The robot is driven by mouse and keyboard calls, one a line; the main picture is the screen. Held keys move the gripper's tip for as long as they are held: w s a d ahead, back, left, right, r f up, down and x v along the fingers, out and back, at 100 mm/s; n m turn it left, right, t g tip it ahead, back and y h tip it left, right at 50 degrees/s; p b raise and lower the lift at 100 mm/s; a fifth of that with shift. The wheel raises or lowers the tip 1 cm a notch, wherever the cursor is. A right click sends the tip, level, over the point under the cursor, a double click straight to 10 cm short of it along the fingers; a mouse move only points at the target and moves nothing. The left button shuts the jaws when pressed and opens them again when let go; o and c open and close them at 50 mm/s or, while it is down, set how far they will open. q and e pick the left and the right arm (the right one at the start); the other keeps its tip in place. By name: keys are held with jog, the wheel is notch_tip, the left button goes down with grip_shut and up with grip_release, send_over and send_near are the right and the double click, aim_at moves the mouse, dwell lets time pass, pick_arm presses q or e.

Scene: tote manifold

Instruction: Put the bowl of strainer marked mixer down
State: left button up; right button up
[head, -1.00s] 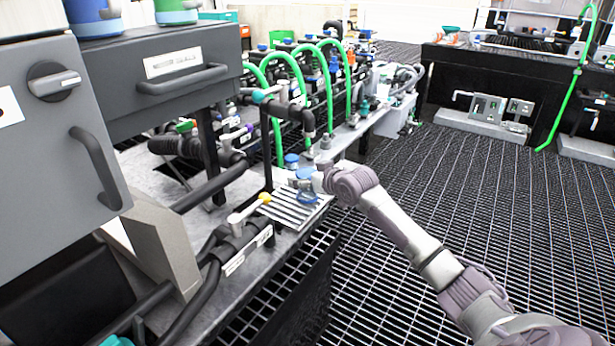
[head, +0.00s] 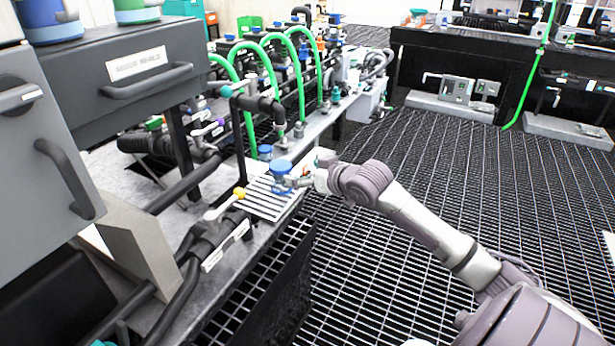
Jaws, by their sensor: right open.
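A small blue-capped strainer (head: 280,167) stands at the edge of the grey bench, by the slatted metal tray. A blue-rimmed bowl-like part (head: 281,186) shows just below the cap, over the tray's right end. I cannot tell whether it rests on the tray, and no "mixer" mark is readable. My right gripper (head: 296,183) is open, just right of this part, with its arm coming in from the right. The fingers are small and I cannot tell whether they touch it. My left gripper is not in view.
The slatted tray (head: 262,201) lies on the bench, beside a yellow-knobbed pipe valve (head: 239,193). Another blue cap (head: 265,150) stands behind. Green hoses (head: 301,75) arch over the manifold. A grey drawer unit (head: 120,85) overhangs the left. Open grating floor (head: 440,185) lies right.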

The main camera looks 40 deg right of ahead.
jog(key=s+a+f+g, duration=0.2)
jog(key=s+a+f, duration=0.2)
jog(key=f, duration=0.3)
jog(key=s+a+f+n+g, duration=0.1)
jog(key=s+a+f, duration=0.25)
jog(key=f, duration=0.35)
jog(key=s+a+f+g, duration=0.2)
jog(key=s+a+f, duration=0.15)
jog(key=f, duration=0.35)
jog(key=s+a+f+g, duration=0.1)
jog(key=s+a+f, duration=0.2)
jog(key=s, duration=0.3)
jog(key=s+a+f+g, duration=0.2)
jog(key=s+a+f, duration=0.2)
jog(key=s+a, duration=0.1)
jog(key=s+a+f+n+g, duration=0.1)
jog(key=s+a+f+g, duration=0.1)
jog(key=s, duration=0.6)
jog(key=a+f, duration=0.1)
jog(key=a, duration=0.1)
jog(key=shift+a+f, duration=0.15)
jog(key=shift+a, duration=0.2)
